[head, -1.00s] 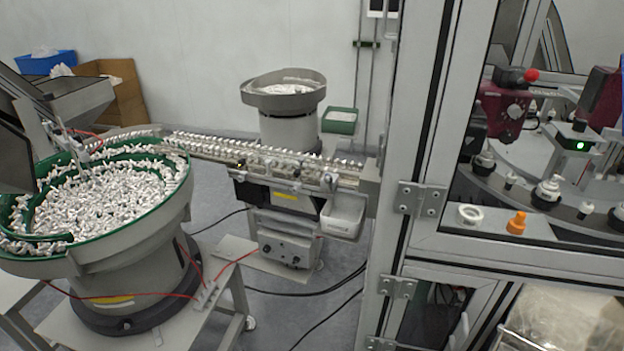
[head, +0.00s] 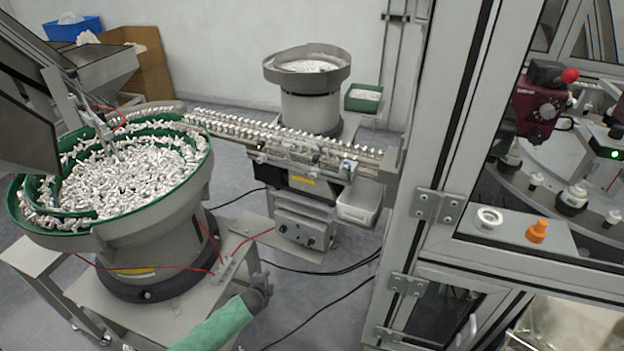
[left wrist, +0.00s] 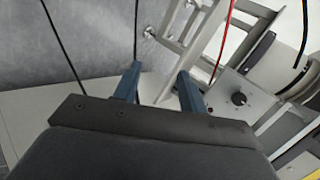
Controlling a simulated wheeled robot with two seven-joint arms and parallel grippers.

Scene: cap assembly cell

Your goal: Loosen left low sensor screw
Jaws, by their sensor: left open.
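My left gripper (head: 262,283) is low in the head view, at the end of my green-sleeved arm, between the big feeder bowl's stand and the conveyor's control box. In the left wrist view its two blue-grey fingers (left wrist: 158,84) are apart with nothing between them. The feed track (head: 285,140) carries rows of white caps and is well beyond and above the gripper. A small dark block (head: 261,147) sits on the track's near side. I cannot tell whether it is the low sensor, and no screw can be made out. My right gripper is not in view.
The big green-rimmed bowl (head: 30,212) full of white parts stands left. A control box (head: 303,228) with knobs stands under the track, with a white bin (head: 358,206) beside it. Red and black cables run near the gripper. A grey machine frame (head: 441,165) blocks the right.

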